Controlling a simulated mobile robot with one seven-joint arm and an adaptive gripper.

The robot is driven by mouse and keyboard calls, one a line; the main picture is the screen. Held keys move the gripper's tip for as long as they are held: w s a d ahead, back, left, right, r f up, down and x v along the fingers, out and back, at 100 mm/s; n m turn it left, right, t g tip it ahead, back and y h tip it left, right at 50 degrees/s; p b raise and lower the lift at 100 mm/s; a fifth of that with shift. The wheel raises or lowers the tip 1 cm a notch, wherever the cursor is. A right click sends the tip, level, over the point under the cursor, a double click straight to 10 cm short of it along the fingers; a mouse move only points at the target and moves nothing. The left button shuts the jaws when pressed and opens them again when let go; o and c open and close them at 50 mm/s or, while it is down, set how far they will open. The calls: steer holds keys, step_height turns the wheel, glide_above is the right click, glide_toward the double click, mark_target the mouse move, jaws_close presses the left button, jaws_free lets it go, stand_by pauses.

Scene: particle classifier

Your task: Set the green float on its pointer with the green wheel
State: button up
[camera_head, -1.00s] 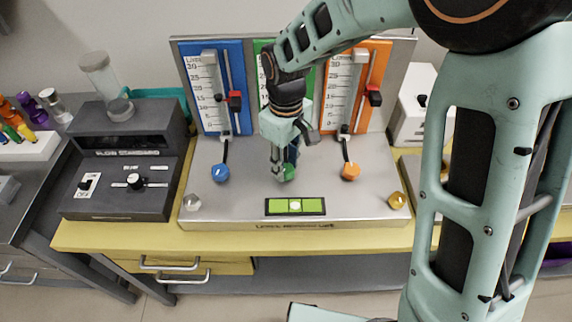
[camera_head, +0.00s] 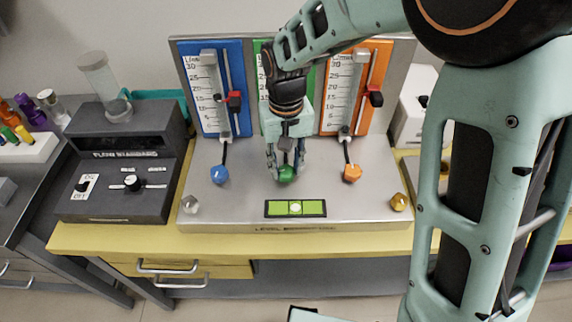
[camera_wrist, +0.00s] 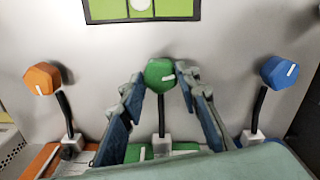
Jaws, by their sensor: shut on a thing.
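The green wheel (camera_head: 287,174) sits on the metal base between the blue and orange wheels. It also shows in the wrist view (camera_wrist: 159,75), with a white mark on its top. My gripper (camera_head: 286,168) points down over it, and its two fingertips (camera_wrist: 160,72) are shut on the wheel from both sides. The green panel (camera_head: 262,60) stands behind my arm, which hides most of it, including the green float and its pointer. In the wrist view a green strip of the panel shows at the bottom.
The blue wheel (camera_head: 220,174) and orange wheel (camera_head: 352,173) flank my gripper closely. A green bubble level (camera_head: 295,208) lies in front. The blue panel (camera_head: 205,110) and orange panel (camera_head: 338,100) have red markers. A dark flow standard box (camera_head: 125,170) stands left.

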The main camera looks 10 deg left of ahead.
mark_target(286, 169)
stand_by(0.4)
steer(key=o, duration=1.1)
steer(key=shift+o, duration=0.2)
steer(key=shift+r, duration=0.1)
step_height(286, 169, up, 12)
